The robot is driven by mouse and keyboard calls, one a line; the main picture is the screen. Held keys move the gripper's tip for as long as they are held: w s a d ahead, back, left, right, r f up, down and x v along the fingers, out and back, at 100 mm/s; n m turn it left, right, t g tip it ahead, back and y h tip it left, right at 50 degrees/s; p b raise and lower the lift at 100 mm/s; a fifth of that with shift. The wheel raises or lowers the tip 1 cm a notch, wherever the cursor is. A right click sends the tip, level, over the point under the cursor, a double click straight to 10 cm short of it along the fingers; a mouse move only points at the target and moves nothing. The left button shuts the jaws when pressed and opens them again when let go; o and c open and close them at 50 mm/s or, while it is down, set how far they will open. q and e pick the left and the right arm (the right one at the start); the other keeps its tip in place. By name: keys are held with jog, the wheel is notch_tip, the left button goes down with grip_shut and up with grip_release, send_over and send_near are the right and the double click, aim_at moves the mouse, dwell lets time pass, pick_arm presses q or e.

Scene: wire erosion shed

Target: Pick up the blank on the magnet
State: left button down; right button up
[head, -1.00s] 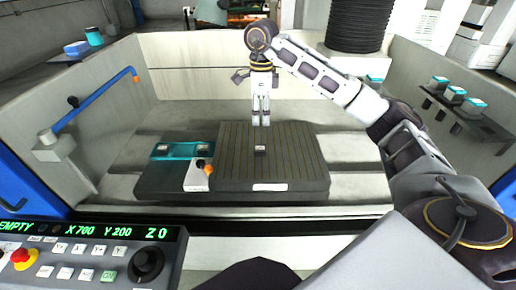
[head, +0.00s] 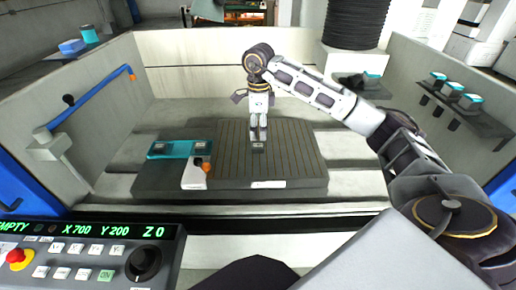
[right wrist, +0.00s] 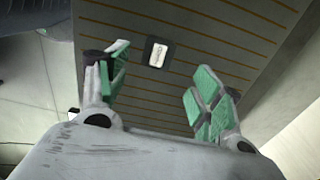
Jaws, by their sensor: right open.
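The magnet (head: 298,155) is a dark, flat block with fine lines across its top, standing in the machine tank. The blank (head: 258,147) is a small dark piece with a pale top, lying on the magnet near its middle. In the right wrist view the blank (right wrist: 157,53) lies on the lined magnet (right wrist: 215,32), ahead of the fingers. My right gripper (head: 258,136) points down just above the blank. Its green-padded fingers (right wrist: 162,78) are spread and empty, with the blank between their lines but beyond the tips. My left gripper is out of view.
A teal tray (head: 180,149) with two small pieces and a white block with an orange knob (head: 206,167) sit left of the magnet. Tank walls surround the work area. A control panel (head: 80,255) stands at the front left, and a shelf (head: 462,110) is at right.

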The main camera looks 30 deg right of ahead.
aim_at(258, 145)
jog(key=shift+f, duration=0.85)
jog(key=shift+f, duration=0.15)
jog(key=shift+s+a+f, duration=0.1)
jog(key=shift+a+f, duration=0.05)
jog(key=shift+f, duration=2.3)
jog(key=c, duration=1.4)
jog(key=shift+o, duration=0.2)
jog(key=shift+r, duration=0.15)
notch_tip(258, 145, up, 10)
